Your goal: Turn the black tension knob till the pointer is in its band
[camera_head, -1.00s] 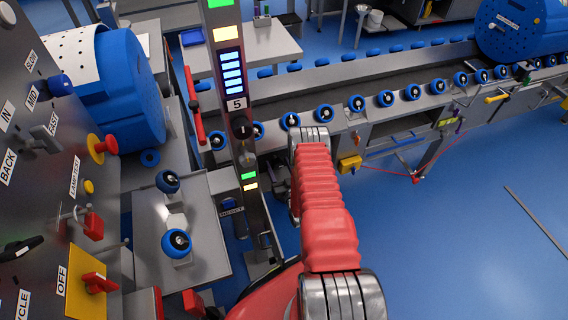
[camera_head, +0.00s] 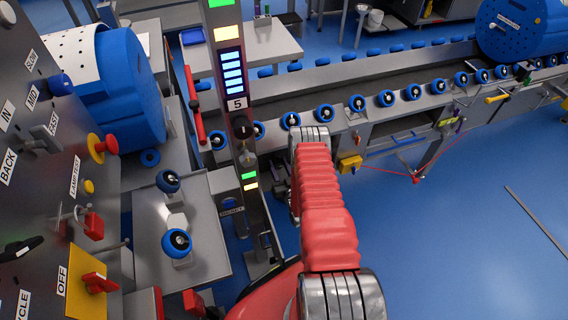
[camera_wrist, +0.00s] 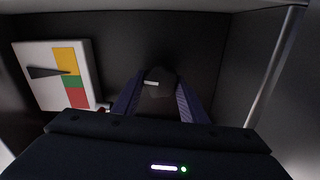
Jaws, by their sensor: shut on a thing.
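In the wrist view the black tension knob (camera_wrist: 158,88) sits on a dark panel inside a dim recess. A pale mark shows on its face. My gripper (camera_wrist: 160,95) has one finger on each side of the knob and is shut on it. To the left is a white gauge (camera_wrist: 24,60) with a yellow, a green and a red band, from top to bottom. Its black pointer (camera_wrist: 48,72) points right, with its tip at the lower part of the yellow, just above the green. In the head view neither knob, gauge nor gripper shows.
A bright metal rod or edge (camera_wrist: 276,66) stands right of the gripper in the wrist view. In the head view a conveyor (camera_head: 330,112) with blue wheels runs across the back. A control panel (camera_head: 40,170) stands at left. Blue floor (camera_head: 460,230) is open at right.

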